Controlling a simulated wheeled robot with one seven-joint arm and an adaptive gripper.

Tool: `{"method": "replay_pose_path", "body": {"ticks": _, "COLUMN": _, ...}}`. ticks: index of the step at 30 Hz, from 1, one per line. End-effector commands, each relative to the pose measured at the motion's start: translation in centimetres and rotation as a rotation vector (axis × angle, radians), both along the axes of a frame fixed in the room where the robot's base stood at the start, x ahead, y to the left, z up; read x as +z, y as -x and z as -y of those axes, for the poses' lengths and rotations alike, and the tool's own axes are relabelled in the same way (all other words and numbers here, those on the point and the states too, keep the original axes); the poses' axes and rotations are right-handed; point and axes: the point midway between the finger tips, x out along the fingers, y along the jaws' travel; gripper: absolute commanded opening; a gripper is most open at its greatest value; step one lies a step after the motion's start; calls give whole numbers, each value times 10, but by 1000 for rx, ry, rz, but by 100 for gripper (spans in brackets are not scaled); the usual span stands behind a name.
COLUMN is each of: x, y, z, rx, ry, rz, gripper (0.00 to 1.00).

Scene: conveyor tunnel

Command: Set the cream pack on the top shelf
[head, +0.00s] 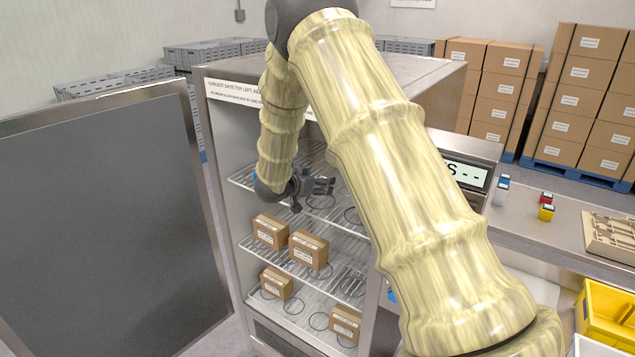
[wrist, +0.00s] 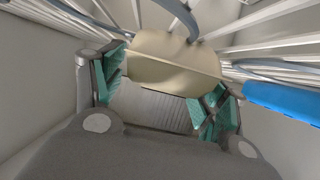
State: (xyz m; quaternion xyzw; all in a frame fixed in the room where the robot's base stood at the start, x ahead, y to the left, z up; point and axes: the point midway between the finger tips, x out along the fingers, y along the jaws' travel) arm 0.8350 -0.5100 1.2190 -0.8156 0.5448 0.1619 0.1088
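The cream pack (wrist: 172,60) shows in the wrist view, just beyond my fingertips, with shelf wires behind and beside it. It appears to be at the top wire shelf (head: 240,178); whether it rests fully on the wires I cannot tell. My gripper (head: 325,186) is inside the open cabinet at top-shelf height. In the wrist view my gripper (wrist: 160,98) has its teal-padded fingers spread apart, with a gap between them and no clear grip on the pack. The pack cannot be made out in the head view.
Small brown cartons (head: 309,250) stand on the lower shelves with dark rings. A blue object (wrist: 278,101) lies right of my fingers in the wrist view. The open cabinet door (head: 105,220) stands left. A counter (head: 545,225) with small items is at right.

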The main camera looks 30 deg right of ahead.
Motion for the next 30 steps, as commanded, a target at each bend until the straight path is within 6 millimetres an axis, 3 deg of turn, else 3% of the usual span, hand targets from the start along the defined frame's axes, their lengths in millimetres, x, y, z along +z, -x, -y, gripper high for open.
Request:
{"method": "replay_pose_path", "body": {"ticks": 11, "x": 3, "y": 1, "z": -5, "rx": 1, "ry": 0, "rz": 1, "gripper": 73}}
{"method": "replay_pose_path", "body": {"ticks": 30, "x": 39, "y": 36, "z": -88, "rx": 1, "ry": -1, "rz": 2, "gripper": 73}}
